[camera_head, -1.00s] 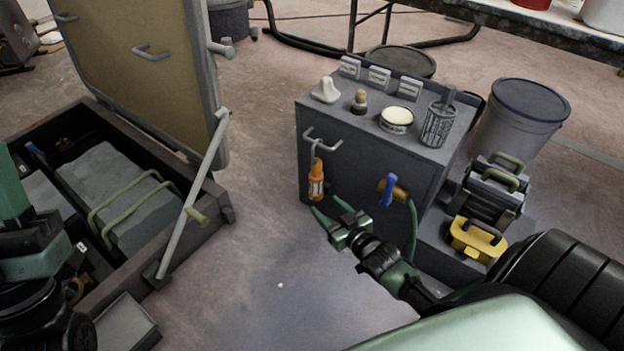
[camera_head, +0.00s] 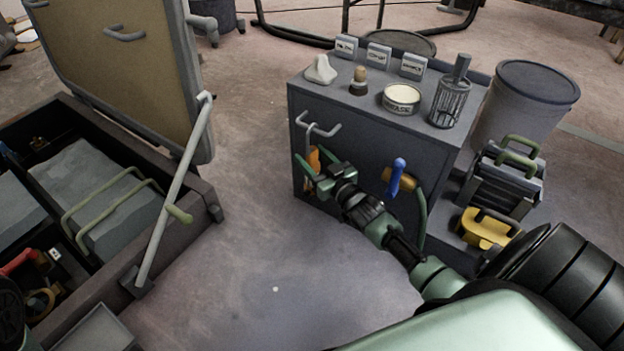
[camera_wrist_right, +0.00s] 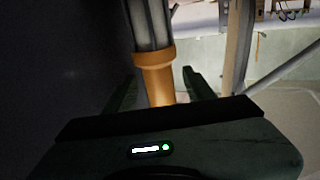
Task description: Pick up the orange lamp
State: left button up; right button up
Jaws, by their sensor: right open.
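The orange lamp (camera_head: 314,157) hangs from a grey hook (camera_head: 318,129) on the front of the grey cabinet, partly hidden by my right gripper. My right gripper (camera_head: 312,160) is open in front of the lamp, with its fingers on either side of it. In the right wrist view, the lamp's orange collar and handle (camera_wrist_right: 157,76) stand between the two open fingers (camera_wrist_right: 160,88), with a grey ribbed part above. I cannot tell whether either finger touches it. My left gripper is not in view; only a dark part of my left arm shows at the lower left.
The cabinet (camera_head: 345,115) carries a tin (camera_head: 401,98), a wire-cage holder (camera_head: 450,98) and small items on top. A blue-handled valve (camera_head: 396,177) with a hose is right of the gripper. An open hatch (camera_head: 120,65) over a bin stands left, with clear floor between.

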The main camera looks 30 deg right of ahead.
jog(key=shift+w, duration=0.1)
grip_shut()
dwell(1.4)
